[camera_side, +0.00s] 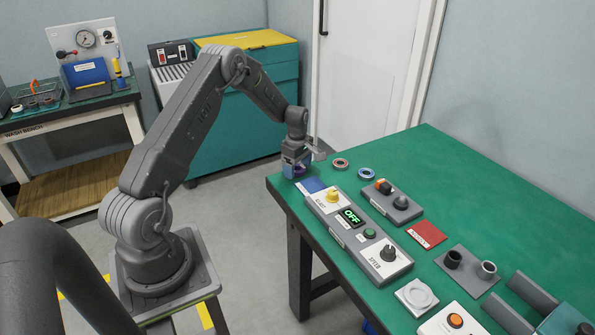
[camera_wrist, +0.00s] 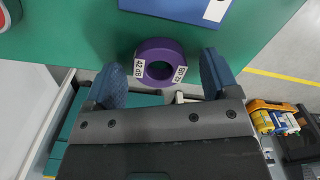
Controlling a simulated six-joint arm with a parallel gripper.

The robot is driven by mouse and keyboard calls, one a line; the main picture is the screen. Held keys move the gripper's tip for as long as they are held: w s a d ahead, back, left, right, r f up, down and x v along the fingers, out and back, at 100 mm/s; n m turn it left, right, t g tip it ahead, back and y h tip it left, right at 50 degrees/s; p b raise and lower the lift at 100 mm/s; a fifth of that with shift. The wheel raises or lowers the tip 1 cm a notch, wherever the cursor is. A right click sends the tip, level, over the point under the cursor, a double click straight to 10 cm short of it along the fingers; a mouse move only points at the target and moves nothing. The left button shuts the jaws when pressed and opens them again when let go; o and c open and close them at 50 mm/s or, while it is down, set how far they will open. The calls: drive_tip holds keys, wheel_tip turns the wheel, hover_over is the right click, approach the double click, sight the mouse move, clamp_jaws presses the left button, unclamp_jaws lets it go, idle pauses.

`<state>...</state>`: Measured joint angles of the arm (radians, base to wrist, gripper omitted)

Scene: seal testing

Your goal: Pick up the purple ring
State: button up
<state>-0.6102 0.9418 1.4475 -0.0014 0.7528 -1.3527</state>
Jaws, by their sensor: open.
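The purple ring (camera_wrist: 158,47) lies flat on the green table near its edge in the wrist view, with white labels on its left and right sides. My gripper (camera_wrist: 162,75) is open, with one blue finger to the left of the ring and one to the right. Gaps show between the fingers and the ring. In the side view my gripper (camera_side: 297,167) is low over the far left corner of the table, and its fingers largely hide the ring there.
A red-toned ring (camera_side: 341,162) and a blue ring (camera_side: 366,173) lie to the right. A blue pad (camera_side: 311,185) and a control panel (camera_side: 358,238) are in front. The green table (camera_side: 470,195) has free room at the back. The table edge is close by.

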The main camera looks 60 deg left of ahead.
drive_tip(key=shift+f, duration=0.1)
drive_tip(key=c, duration=1.1)
